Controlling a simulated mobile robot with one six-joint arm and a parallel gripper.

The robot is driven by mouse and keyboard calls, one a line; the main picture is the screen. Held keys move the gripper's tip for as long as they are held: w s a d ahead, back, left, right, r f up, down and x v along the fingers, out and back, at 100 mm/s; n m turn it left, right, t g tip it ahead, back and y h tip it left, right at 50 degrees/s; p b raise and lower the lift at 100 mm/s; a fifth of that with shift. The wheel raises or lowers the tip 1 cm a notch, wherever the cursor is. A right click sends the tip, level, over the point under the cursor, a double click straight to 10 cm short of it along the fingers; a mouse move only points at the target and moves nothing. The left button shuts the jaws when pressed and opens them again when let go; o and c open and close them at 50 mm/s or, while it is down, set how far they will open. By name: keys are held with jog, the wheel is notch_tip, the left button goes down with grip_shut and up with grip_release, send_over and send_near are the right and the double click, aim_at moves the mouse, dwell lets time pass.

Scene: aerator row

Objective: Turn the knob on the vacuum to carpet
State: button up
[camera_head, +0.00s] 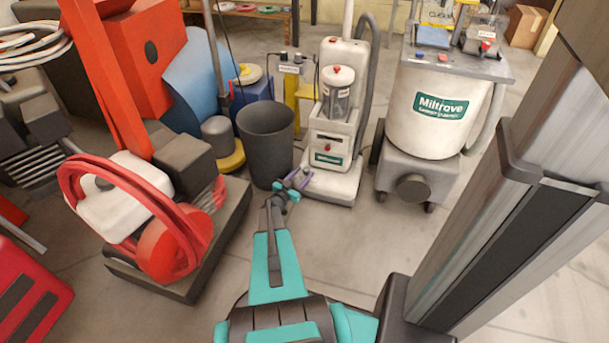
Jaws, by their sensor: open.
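A white upright vacuum (347,178) with a clear dust canister (337,103) stands right of centre. A small dark red round part, possibly the knob (327,147), sits on its front above a green label. Its setting and any carpet marking are too small to read. My gripper (299,180), with purple parts at its tip, is open, low, beside the front left of the vacuum's base. It appears below the small red part. I cannot tell whether it touches the base.
A dark grey bin (266,146) stands just left of the vacuum. A large white Miltrave tank machine (432,112) stands at right. A red and white machine (165,225) fills the left. Grey floor is clear in front of the vacuum.

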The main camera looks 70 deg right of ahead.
jog(key=shift+s+d, duration=0.15)
jog(key=shift+d, duration=0.5)
jog(key=c, duration=1)
jog(key=shift+c, duration=0.2)
jog(key=shift+s+a+n+t+b, duration=0.1)
jog(key=shift+s+n+t+b, duration=0.1)
jog(key=shift+n+t+b, duration=0.75)
jog(key=shift+s+n+t+b, duration=0.15)
jog(key=shift+n+t+b, duration=0.4)
jog(key=shift+t, duration=0.7)
jog(key=shift+s+n+t+b, duration=0.2)
jog(key=shift+n+t+b, duration=1.35)
jog(key=shift+t, duration=0.75)
jog(key=shift+s+d+n+t+y, duration=0.2)
jog(key=shift+n+t+y, duration=0.45)
jog(key=shift+t, duration=0.55)
jog(key=shift+d+n+t+y+p, duration=0.1)
jog(key=shift+n+t+y+p, duration=0.55)
jog(key=shift+n+t, duration=0.4)
